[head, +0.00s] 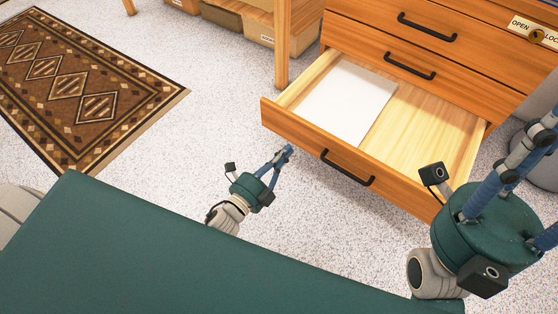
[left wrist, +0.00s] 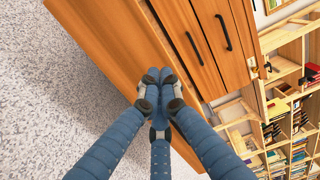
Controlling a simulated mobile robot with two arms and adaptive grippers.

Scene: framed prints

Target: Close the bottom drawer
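The bottom drawer (head: 340,165) of the wooden cabinet is pulled well out. Its front has a dark bar handle (head: 347,168), and a white flat sheet or box (head: 345,100) lies inside on the left. My left gripper (head: 284,152) is in front of the left half of the drawer front, short of the handle. In the left wrist view, its blue fingers are together at the tips (left wrist: 159,75), with nothing seen between them, over wood; contact cannot be told. My right gripper (head: 515,165) is near the drawer's right front corner; its fingertips run out of frame.
Closed drawers with dark handles (head: 410,66) are above, with an open/lock plate (head: 535,32) at upper right. A grey rounded object (head: 540,150) stands right of the cabinet. A patterned rug (head: 80,88) lies left on speckled floor. Bookshelves (left wrist: 285,120) show in the left wrist view.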

